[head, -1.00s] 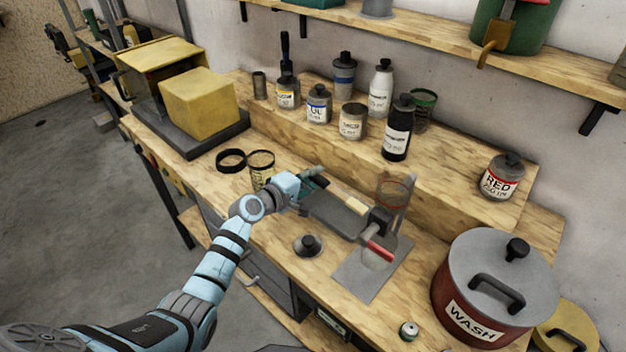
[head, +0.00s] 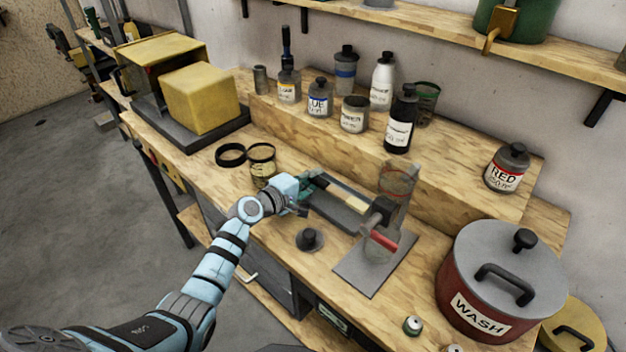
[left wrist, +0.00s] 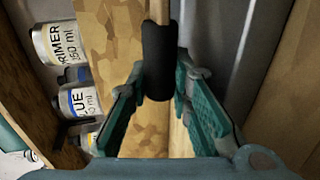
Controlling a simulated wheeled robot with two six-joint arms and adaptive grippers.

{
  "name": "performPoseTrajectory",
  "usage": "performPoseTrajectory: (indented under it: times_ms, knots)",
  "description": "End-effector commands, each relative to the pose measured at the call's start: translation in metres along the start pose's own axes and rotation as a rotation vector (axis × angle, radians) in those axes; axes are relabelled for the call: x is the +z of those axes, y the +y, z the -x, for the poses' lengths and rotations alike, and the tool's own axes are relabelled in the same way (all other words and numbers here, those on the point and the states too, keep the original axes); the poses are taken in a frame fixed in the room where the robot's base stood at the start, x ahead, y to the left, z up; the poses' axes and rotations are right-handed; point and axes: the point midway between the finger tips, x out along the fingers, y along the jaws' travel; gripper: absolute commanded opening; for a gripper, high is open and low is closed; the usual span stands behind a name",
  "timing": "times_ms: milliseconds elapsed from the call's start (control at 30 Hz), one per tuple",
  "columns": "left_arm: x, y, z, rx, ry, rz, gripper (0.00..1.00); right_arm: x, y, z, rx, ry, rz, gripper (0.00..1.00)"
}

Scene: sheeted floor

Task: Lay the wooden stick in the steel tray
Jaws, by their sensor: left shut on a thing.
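The wooden stick (head: 346,199) shows as a pale bar beyond my left gripper (head: 306,188) in the head view. In the left wrist view my left gripper (left wrist: 160,85) is shut on the stick's black sleeve (left wrist: 157,62), with the wooden shaft running up out of the frame. The steel tray (head: 334,212) is a long grey tray on the bench; in the head view the stick overlaps it, and I cannot tell whether they touch. A grey metal surface, likely the tray (left wrist: 212,35), shows right of the stick in the left wrist view. My right gripper is out of view.
A glass vessel (head: 396,185) and a red-handled tool (head: 383,240) stand close to the tray's right end. A black-knobbed lid (head: 310,240) lies in front. Several bottles line the raised shelf (head: 450,165). A red WASH pot (head: 462,290) stands at right.

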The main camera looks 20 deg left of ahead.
Motion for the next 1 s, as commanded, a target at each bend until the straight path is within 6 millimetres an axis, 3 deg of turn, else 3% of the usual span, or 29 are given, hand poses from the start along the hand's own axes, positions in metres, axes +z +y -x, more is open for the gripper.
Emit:
performPoseTrajectory:
  times_ms: [33, 67, 200, 567, 667, 900, 1000]
  knots:
    - [0.004, -0.015, 0.001, -0.029, -0.009, 0.009, 0.0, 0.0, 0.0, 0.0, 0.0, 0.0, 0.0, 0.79]
    - [0.004, -0.015, 0.001, -0.03, -0.009, 0.009, 0.21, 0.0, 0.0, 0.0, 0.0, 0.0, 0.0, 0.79]
    - [0.004, -0.015, 0.001, -0.031, -0.01, 0.009, 0.42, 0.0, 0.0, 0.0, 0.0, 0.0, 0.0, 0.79]
    - [0.004, -0.016, 0.007, -0.032, -0.009, 0.007, 0.43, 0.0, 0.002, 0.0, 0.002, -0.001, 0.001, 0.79]
    - [0.002, -0.015, 0.025, -0.029, -0.005, 0.003, 0.43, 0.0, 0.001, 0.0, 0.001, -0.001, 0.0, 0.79]
    - [0.0, -0.008, 0.093, -0.019, 0.002, -0.006, 0.43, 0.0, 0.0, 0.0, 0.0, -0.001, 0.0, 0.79]
    - [0.001, -0.004, 0.112, -0.011, 0.002, -0.006, 0.43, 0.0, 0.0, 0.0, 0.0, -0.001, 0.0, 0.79]
